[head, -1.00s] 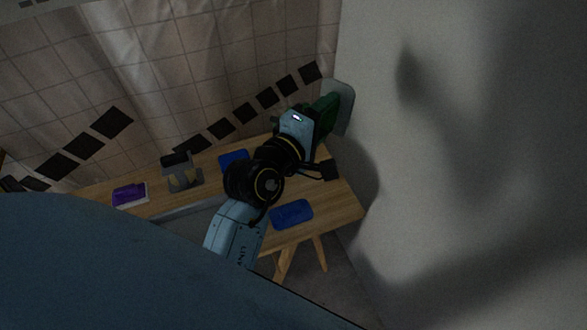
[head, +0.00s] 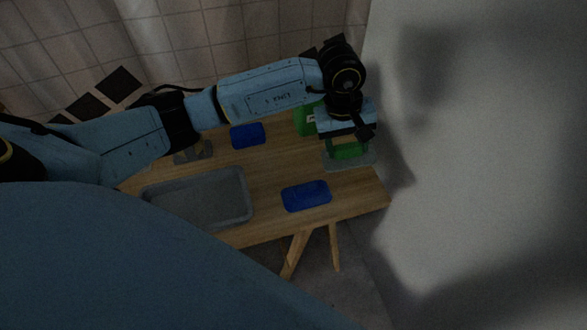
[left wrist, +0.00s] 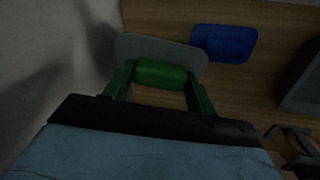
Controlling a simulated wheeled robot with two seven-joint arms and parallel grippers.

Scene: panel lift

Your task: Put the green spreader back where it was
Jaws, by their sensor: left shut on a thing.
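The green spreader (head: 350,149) has a green bar-like handle and a flat grey plate. In the head view it is under my left gripper (head: 347,137), over the right end of the wooden table. My left gripper points down and is shut on it. In the left wrist view the green handle (left wrist: 160,73) lies between the fingers, with the grey plate (left wrist: 190,58) behind it and the table beyond. Whether the plate touches the table I cannot tell. My right gripper is not in view.
The wooden table (head: 270,170) bears a blue pad (head: 306,195) near the front, another blue pad (head: 248,135) farther back and a grey tray (head: 200,198). A green box-like thing (head: 305,121) stands just left of my gripper. A pale wall (head: 450,180) rises close on the right.

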